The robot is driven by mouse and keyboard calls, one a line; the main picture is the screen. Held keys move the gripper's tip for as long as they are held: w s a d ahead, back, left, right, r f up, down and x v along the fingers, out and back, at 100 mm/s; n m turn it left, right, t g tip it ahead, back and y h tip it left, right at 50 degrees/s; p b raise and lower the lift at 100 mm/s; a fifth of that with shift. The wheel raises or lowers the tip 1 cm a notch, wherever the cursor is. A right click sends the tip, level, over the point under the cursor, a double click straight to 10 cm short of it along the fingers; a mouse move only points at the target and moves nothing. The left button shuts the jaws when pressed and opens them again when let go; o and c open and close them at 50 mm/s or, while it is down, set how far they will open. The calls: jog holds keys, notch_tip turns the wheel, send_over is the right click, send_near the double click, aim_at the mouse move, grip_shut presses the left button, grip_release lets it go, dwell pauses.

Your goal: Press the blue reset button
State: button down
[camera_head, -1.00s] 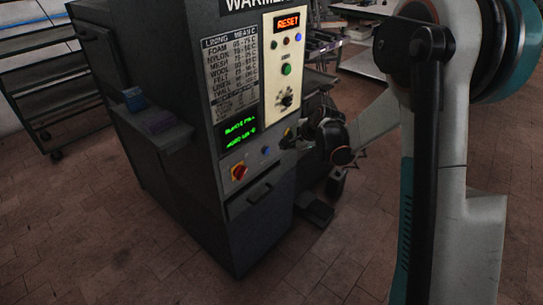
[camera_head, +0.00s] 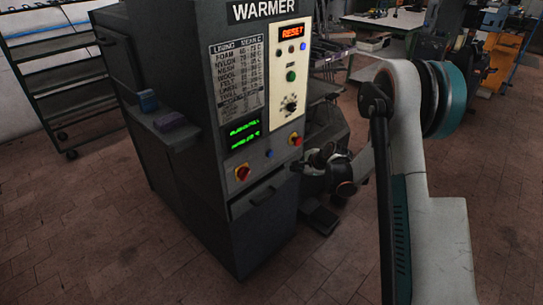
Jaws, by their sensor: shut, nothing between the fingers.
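The grey warmer cabinet (camera_head: 231,120) stands at the centre, with a lit RESET display (camera_head: 292,32) at its upper right. A small blue button (camera_head: 269,153) is on the lower front panel, between two red-and-yellow knobs. A small blue round spot (camera_head: 303,46), a light or button, also sits below the RESET display. My gripper (camera_head: 298,167) is shut and empty, just right of and slightly below the lower blue button. It looks apart from that button, though its distance from the panel is hard to judge. Its fingertips are small and dark against the cabinet.
The knobs (camera_head: 242,172) and (camera_head: 295,140) flank the lower button. A green button (camera_head: 291,76) and a dial (camera_head: 290,104) are higher up. A drawer handle (camera_head: 264,196) sticks out below. A shelf rack (camera_head: 65,85) stands left; the floor in front is clear.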

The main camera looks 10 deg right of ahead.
aim_at(271, 154)
jog(key=w+a, duration=0.5)
jog(key=w, duration=0.2)
jog(key=shift+p, duration=0.3)
jog(key=shift+w+a, duration=0.15)
dwell(1.3)
jog(key=shift+w+a, duration=0.2)
jog(key=shift+w, duration=0.05)
jog(key=shift+w+a, duration=0.3)
jog(key=shift+w, duration=0.1)
dwell(0.9)
jog(key=shift+s+d+b, duration=0.1)
jog(key=shift+b, duration=0.2)
jog(key=shift+s+d, duration=0.4)
jog(key=shift+s, duration=0.25)
